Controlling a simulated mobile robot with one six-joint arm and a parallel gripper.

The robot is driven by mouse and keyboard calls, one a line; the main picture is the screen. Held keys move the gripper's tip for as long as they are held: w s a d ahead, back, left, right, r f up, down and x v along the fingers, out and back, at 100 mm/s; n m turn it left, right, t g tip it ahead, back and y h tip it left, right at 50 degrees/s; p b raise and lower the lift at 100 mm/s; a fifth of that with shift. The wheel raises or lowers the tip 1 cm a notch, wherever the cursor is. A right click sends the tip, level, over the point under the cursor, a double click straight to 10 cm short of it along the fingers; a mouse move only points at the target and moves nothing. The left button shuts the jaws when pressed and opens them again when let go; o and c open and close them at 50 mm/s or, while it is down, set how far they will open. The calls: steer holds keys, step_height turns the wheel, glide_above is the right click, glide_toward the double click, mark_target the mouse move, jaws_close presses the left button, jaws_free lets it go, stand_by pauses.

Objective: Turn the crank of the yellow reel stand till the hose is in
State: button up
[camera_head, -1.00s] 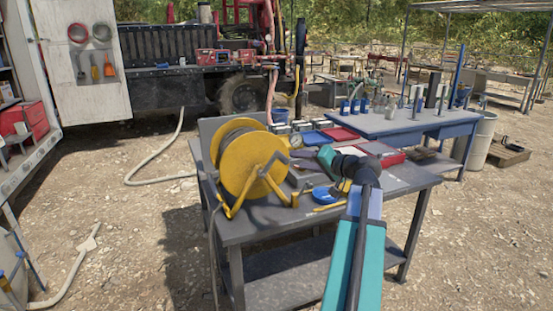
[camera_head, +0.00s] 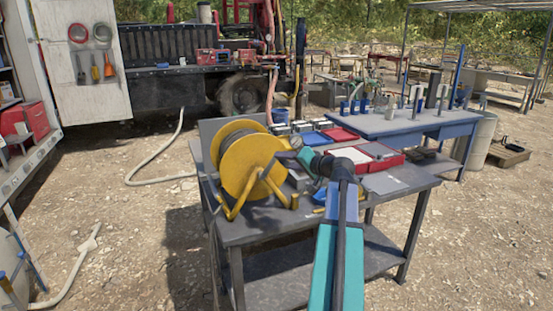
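The yellow reel stand (camera_head: 243,166) stands on the left part of the grey bench, its round yellow side facing me. Yellow legs of the stand reach down to the bench top. My arm comes in from the lower right, and my gripper (camera_head: 292,156) is at the right edge of the yellow disc, near the crank side. The crank handle is not clearly visible, and I cannot tell if the gripper touches it. The fingers are too small to judge.
A pale hose (camera_head: 150,163) lies on the ground behind and left of the bench (camera_head: 262,231). Red trays (camera_head: 384,158), a blue tray and small boxes cover the bench's back. A blue table (camera_head: 400,122) stands behind. Open ground lies at right.

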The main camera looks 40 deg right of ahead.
steer(key=shift+p+x, duration=0.4)
steer(key=shift+x, duration=2.45)
